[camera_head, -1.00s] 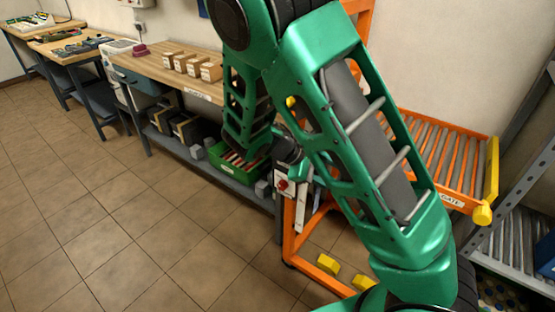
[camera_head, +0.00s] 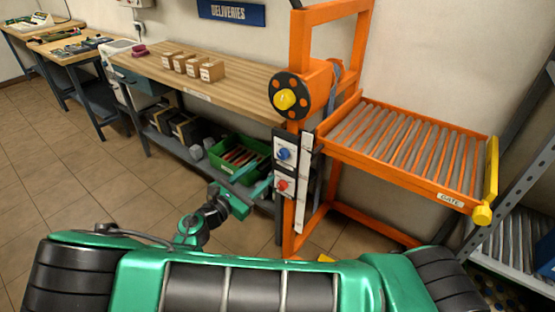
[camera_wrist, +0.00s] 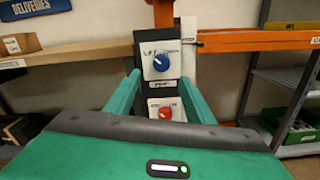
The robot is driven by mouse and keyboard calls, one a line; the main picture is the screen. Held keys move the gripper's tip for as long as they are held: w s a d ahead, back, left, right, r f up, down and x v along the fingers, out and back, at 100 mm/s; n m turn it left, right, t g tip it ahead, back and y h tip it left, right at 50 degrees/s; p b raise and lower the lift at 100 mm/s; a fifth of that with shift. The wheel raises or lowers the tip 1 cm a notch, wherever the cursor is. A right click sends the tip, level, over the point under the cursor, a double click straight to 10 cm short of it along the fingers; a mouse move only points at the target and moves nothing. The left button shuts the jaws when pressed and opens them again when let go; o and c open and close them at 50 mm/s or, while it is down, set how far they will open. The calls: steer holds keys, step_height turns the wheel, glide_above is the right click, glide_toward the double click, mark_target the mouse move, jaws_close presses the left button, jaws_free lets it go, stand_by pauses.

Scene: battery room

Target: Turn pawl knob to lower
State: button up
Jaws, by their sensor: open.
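A blue knob (camera_head: 284,154) sits on a white plate on the dark control panel of the orange stand. In the wrist view the blue knob (camera_wrist: 160,63) has the word LIFT at its upper left; the word at its upper right is too small to read. Its pale mark seems to point toward LIFT. A red knob (camera_head: 281,185) is on the plate below, and it also shows in the wrist view (camera_wrist: 165,113). My gripper (camera_head: 252,182) is open and empty, left of the panel and facing it, apart from both knobs. Its fingers (camera_wrist: 160,82) flank the panel in the wrist view.
The orange stand (camera_head: 297,220) carries a black wheel with a yellow hub (camera_head: 285,99) and a roller tray (camera_head: 410,180). A wooden bench (camera_head: 235,90) holds several small boxes. A green crate (camera_head: 216,157) is on the shelf below. Open floor lies left.

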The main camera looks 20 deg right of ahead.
mark_target(280, 156)
steer(key=x, duration=1)
steer(key=shift+s, duration=0.1)
steer(key=c, duration=1.1)
